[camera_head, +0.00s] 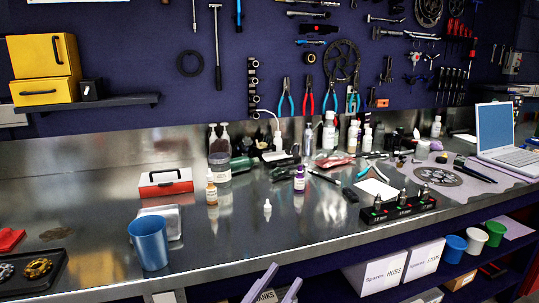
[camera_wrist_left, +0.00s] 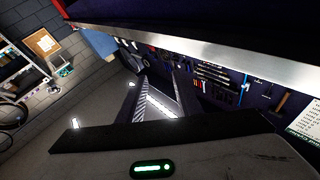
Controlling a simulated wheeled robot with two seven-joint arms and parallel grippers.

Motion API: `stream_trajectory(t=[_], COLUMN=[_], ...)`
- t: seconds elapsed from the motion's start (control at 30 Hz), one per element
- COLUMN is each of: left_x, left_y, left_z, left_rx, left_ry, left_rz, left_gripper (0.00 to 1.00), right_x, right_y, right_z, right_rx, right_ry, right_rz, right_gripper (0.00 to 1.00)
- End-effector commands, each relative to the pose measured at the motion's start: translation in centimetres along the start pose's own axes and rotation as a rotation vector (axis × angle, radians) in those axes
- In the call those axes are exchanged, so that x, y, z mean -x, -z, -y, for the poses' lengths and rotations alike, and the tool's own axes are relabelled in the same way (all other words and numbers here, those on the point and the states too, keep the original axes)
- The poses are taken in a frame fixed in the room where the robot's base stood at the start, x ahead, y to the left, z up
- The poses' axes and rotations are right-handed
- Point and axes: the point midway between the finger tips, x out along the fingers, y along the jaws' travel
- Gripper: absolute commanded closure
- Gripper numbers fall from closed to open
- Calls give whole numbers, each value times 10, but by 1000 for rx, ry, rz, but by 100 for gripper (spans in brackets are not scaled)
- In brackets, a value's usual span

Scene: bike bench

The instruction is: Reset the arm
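My left gripper (camera_head: 286,274) shows at the bottom edge of the head view, in front of the bench's front edge. Its two pale fingers stand apart with nothing between them. In the left wrist view the fingers also look spread and empty, and the view is tilted. The gripper touches no object that I can see. My right gripper is in neither view.
Shelf boxes (camera_head: 383,271) sit below the bench. Tools hang on the back wall.

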Motion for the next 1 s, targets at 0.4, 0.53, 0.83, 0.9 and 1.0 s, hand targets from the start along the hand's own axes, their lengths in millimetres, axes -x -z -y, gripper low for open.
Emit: stream_trajectory(t=[0.4,0.53,0.83,0.9,1.0], left_x=[253,317,362,362,362], left_y=[-181,-198,-204,-204,-204], left_z=[3,-13,-26,-26,-26], left_rx=[249,299,335,334,334], left_ry=[288,305,307,307,307], left_rz=[830,999,1118,1117,1116], left_gripper=[68,68,68,68,68], right_x=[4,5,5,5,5], right_y=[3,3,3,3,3], right_z=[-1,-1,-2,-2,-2], right_rx=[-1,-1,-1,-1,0], right_ry=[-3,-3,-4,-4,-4], right_rz=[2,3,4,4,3], right_gripper=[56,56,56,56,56])
